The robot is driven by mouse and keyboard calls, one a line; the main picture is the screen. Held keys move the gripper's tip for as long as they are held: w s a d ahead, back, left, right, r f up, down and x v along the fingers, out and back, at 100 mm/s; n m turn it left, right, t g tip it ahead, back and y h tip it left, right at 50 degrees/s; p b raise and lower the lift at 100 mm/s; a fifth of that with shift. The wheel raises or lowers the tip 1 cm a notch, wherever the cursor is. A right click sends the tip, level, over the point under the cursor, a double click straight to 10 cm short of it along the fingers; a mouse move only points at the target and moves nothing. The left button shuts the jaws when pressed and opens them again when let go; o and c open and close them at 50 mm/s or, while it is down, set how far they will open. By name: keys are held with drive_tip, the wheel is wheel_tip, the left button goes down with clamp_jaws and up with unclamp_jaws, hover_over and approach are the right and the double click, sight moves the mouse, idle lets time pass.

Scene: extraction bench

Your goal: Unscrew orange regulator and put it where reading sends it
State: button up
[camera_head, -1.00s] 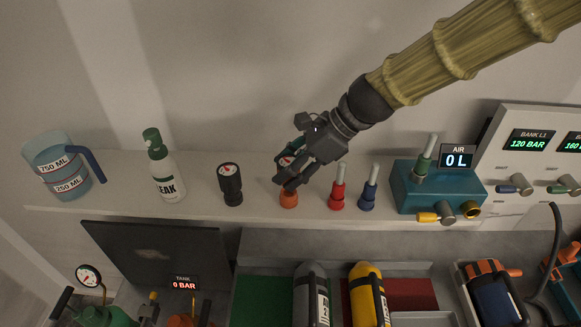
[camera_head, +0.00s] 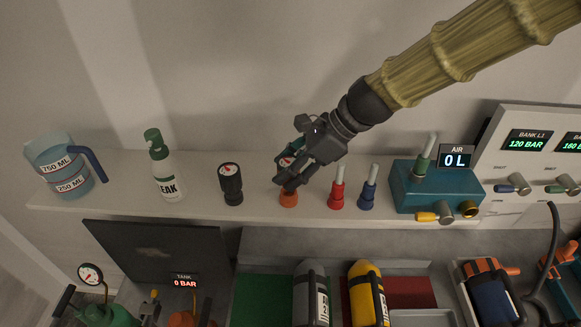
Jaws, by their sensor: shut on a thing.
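The orange regulator (camera_head: 288,199) stands upright on the white shelf, with a round gauge (camera_head: 287,162) showing at its top behind my fingers. My gripper (camera_head: 288,184) comes down from the upper right and is shut on the orange regulator's upper body. The fingers hide most of that body, and the gauge is too small to read. The shelf (camera_head: 262,209) bears the regulator. A tank display (camera_head: 184,283) below reads 0 BAR. A grey cylinder (camera_head: 312,300) and a yellow cylinder (camera_head: 362,298) lie in the lower area, by a green mat (camera_head: 262,300) and a red mat (camera_head: 409,292).
A black gauge (camera_head: 231,184) stands left of my gripper; a red piece (camera_head: 337,190) and a blue piece (camera_head: 368,189) stand close right. Farther left are a leak bottle (camera_head: 166,170) and a jug (camera_head: 62,165). A teal box (camera_head: 430,192) stands right.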

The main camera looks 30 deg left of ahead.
drive_tip(key=shift+f, duration=0.85)
drive_tip(key=shift+r, duration=0.15)
drive_tip(key=shift+r+p, duration=0.35)
drive_tip(key=shift+p, duration=0.2)
drive_tip(key=shift+r, duration=0.2)
drive_tip(key=shift+f, duration=0.55)
idle(1.8)
drive_tip(key=shift+r, duration=0.5)
drive_tip(key=shift+f, duration=0.75)
idle(1.4)
drive_tip(key=shift+r, duration=0.15)
drive_tip(key=shift+r, duration=0.6)
